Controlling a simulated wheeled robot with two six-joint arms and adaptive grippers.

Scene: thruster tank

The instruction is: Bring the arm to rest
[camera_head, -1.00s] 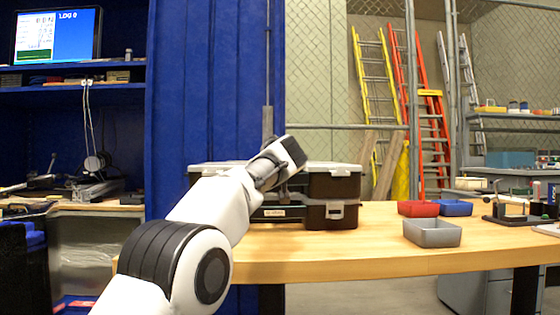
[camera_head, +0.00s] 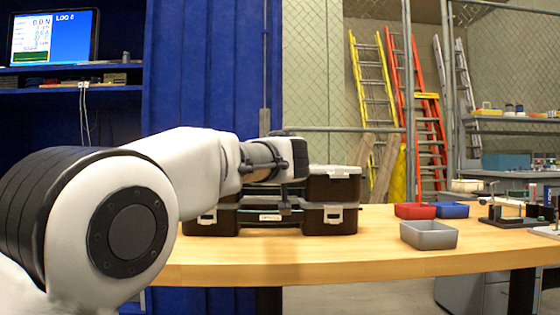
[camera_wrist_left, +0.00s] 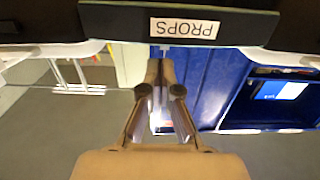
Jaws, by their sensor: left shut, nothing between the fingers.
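My left arm reaches in from the left in the head view, its wrist in front of the black cases. My left gripper (camera_wrist_left: 160,68) shows in the wrist view with its two fingers together and nothing between them. In the head view its fingers are hard to make out against the dark cases. A black case with a white label reading PROPS (camera_wrist_left: 185,28) shows upside down at the top of the wrist view. I cannot tell from these frames whether the fingers touch it. My right gripper is in neither view.
Black cases with grey lids (camera_head: 333,188) stand on the wooden table (camera_head: 385,262). A red bin (camera_head: 415,211), a blue bin (camera_head: 452,210) and a grey bin (camera_head: 428,236) sit to their right. The table's front middle is clear.

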